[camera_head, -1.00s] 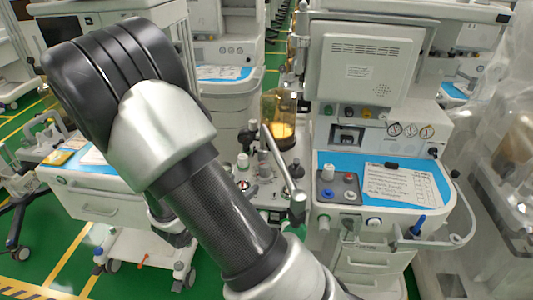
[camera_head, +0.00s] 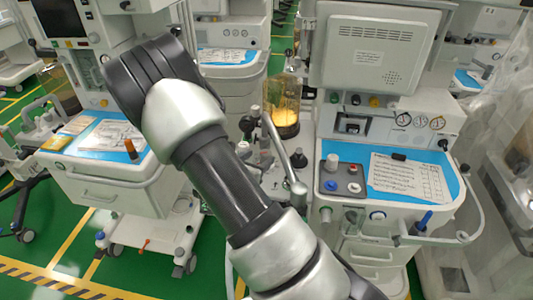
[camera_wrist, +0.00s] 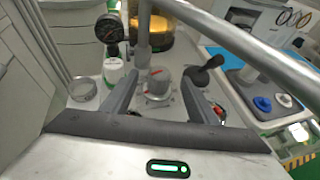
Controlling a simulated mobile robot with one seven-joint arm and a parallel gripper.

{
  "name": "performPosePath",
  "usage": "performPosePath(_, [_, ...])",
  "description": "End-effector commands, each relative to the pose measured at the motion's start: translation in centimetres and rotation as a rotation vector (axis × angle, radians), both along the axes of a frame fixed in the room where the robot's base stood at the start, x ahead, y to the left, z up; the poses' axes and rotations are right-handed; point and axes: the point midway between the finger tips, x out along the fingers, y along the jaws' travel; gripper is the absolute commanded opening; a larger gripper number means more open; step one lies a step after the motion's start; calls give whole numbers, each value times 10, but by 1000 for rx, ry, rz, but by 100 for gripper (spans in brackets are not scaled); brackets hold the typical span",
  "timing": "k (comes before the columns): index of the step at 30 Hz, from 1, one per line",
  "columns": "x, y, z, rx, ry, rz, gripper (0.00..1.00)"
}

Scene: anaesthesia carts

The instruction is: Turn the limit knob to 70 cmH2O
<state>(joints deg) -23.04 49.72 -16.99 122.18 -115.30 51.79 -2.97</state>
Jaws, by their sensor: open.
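A grey knob (camera_wrist: 159,82) on a round base stands on the machine's metal deck in the wrist view. It looks like the limit knob, but its scale and setting are too small to read. My gripper (camera_wrist: 157,92) is open, with one dark finger on each side of the knob in the picture. I cannot tell whether either finger touches it. In the head view my arm hides my gripper, and I cannot make out this knob clearly.
A metal bar (camera_wrist: 235,38) slants across the wrist view above the deck. An amber canister (camera_head: 282,105) stands behind. A blue-topped work surface (camera_head: 345,172) lies to the right.

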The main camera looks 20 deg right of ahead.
Motion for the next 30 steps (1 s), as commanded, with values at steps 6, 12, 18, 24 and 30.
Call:
performPosePath(6, [24,-32,-17,-2,1,-1,54])
performPosePath(12, [37,-46,-24,-1,0,-2,54])
performPosePath(18, [40,-49,-26,-1,-1,0,54])
performPosePath(24, [40,-49,-26,-1,-1,0,47])
performPosePath(30, [40,-49,-26,-1,0,-1,14])
